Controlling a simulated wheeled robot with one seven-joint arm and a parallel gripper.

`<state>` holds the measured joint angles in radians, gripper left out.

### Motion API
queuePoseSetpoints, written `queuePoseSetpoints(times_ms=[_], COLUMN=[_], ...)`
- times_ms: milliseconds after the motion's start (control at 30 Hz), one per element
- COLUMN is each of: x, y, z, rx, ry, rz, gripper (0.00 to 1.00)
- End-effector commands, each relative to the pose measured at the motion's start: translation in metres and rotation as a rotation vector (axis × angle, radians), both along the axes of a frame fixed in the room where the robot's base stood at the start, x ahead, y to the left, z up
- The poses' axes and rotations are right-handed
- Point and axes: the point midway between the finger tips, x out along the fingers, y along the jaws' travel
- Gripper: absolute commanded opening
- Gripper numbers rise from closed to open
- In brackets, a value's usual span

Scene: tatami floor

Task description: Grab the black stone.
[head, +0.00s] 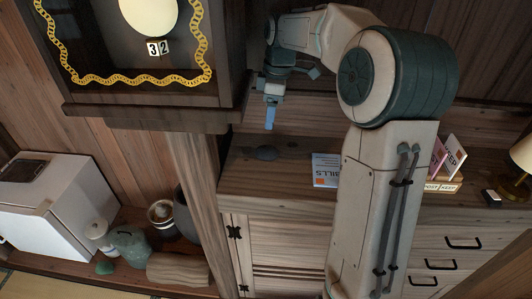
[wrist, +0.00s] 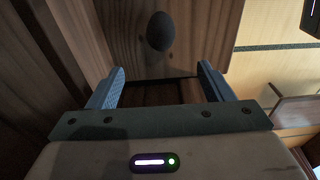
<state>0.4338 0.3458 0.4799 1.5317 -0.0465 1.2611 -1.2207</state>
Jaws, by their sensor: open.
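The black stone (head: 266,153) is a dark, smooth oval lying on the wooden cabinet top (head: 290,148), near its left end. In the wrist view the stone (wrist: 160,31) shows beyond the fingertips, near the top middle and roughly centred between the two fingers. My gripper (head: 270,126) points down above the cabinet top, with the stone below it and apart from it. The wrist view shows my gripper (wrist: 162,72) open, its two blue fingers spread with nothing between them.
A paper marked BILLS (head: 325,170) lies right of the stone. A letter holder (head: 443,186), a small dark object (head: 492,197) and a lamp (head: 523,155) stand farther right. A dark wooden case (head: 150,112) and post (head: 203,170) stand close on the left.

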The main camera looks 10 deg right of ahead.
Motion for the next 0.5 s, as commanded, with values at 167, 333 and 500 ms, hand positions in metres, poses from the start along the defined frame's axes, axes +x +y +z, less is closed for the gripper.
queuePoseSetpoints(times_ms=[167, 333, 500], x=[0.001, 0.002, 0.003], y=[0.002, 0.007, 0.009], z=[-0.027, -0.060, -0.080], rx=[0.003, 0.002, 0.001], ry=[0.005, 0.004, 0.001], rz=[0.008, 0.008, 0.006], gripper=[0.74, 0.74, 0.74])
